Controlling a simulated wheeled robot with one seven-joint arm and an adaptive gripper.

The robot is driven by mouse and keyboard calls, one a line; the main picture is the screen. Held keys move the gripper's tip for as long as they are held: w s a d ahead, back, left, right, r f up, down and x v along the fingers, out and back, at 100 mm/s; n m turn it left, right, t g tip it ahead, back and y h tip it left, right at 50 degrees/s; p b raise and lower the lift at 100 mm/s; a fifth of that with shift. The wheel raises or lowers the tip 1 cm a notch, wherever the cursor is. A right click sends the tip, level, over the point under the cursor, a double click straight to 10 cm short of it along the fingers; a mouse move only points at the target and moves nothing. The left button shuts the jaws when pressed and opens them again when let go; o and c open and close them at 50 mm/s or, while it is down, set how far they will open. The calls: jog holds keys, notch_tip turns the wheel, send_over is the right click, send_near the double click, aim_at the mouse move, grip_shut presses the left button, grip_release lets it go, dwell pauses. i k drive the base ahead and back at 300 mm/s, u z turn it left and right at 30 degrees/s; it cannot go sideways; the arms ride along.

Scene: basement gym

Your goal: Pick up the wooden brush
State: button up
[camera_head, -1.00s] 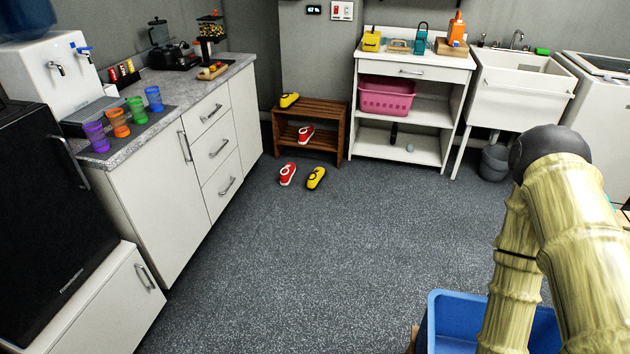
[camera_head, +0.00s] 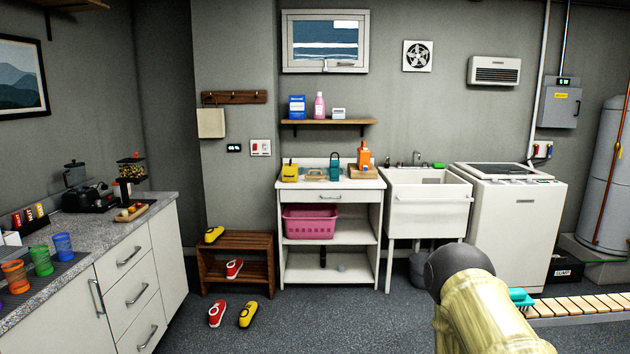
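A small tan, wooden-looking item (camera_head: 315,174) lies on top of the white shelf unit (camera_head: 330,184), between a yellow item and a teal one. It may be the wooden brush, but it is too small to be sure. My gripper is not in view. Only part of my arm, yellowish with a dark rounded joint, shows at the lower right, well short of the shelf unit.
A yellow item (camera_head: 290,170), a teal item (camera_head: 335,167) and an orange bottle (camera_head: 364,154) share the top. A sink (camera_head: 428,203) stands to the right. A wooden rack (camera_head: 237,262) and several shoes are at left. The floor (camera_head: 330,325) in front looks clear.

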aim_at(309, 178)
jog(key=u, duration=0.75)
jog(key=i, duration=3.05)
jog(key=z, duration=2.1)
jog(key=i, duration=2.2)
jog(key=u, duration=0.25)
